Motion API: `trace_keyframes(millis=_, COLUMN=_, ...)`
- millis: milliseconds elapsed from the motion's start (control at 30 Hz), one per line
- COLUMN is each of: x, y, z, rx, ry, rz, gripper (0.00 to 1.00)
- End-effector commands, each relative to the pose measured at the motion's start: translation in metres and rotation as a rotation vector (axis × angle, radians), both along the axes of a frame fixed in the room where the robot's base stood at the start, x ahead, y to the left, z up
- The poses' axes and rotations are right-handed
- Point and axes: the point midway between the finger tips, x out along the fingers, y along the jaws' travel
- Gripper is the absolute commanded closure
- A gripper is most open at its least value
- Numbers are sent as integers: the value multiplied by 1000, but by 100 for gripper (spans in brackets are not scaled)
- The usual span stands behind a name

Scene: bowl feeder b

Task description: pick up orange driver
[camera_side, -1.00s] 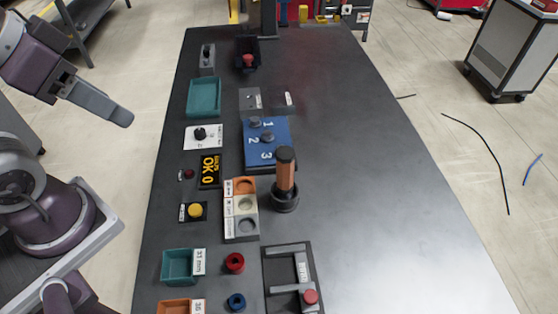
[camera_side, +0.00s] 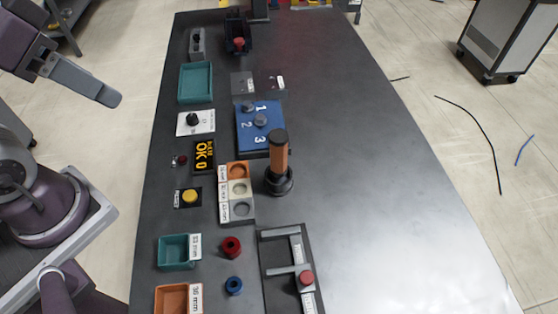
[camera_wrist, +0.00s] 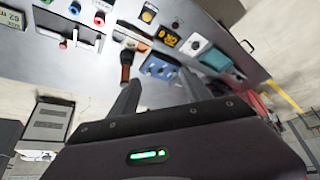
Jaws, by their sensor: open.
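The orange driver (camera_side: 278,158) stands upright in a round black holder (camera_side: 279,182) on the dark table, right of the three-well block. It has an orange handle with a dark top end. It also shows in the wrist view (camera_wrist: 126,72), beyond my fingers and a little left of them. My gripper (camera_wrist: 160,92) is open and empty in the wrist view, its two fingers spread apart. In the side view, part of my gripper (camera_side: 95,88) is at the upper left, off the table's left edge and well away from the driver. No contact with the driver shows.
A blue numbered block (camera_side: 250,138) lies behind the driver. A three-well block (camera_side: 239,205) is left of it. A caliper-like fixture (camera_side: 283,250), red (camera_side: 231,247) and blue (camera_side: 234,286) rings and teal bins (camera_side: 176,251) are on the table. The table's right half is clear.

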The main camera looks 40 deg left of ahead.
Motion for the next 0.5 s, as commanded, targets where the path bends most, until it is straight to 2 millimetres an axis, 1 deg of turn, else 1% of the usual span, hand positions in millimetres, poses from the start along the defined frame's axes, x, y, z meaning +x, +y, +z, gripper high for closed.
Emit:
trace_keyframes(millis=33, x=1, y=0, z=15, rx=0, ry=-9, rz=0, gripper=43)
trace_keyframes(millis=67, x=1, y=0, z=25, rx=0, ry=-8, rz=0, gripper=43)
trace_keyframes(millis=100, x=2, y=0, z=41, rx=0, ry=-10, rz=0, gripper=43)
trace_keyframes(millis=133, x=7, y=-2, z=48, rx=18, ry=11, rz=-40, gripper=43)
trace_keyframes(millis=333, x=62, y=-28, z=75, rx=176, ry=144, rz=-431, gripper=43)
trace_keyframes(millis=400, x=82, y=-40, z=80, rx=220, ry=183, rz=-569, gripper=43)
trace_keyframes(millis=500, x=108, y=-58, z=82, rx=271, ry=233, rz=-755, gripper=43)
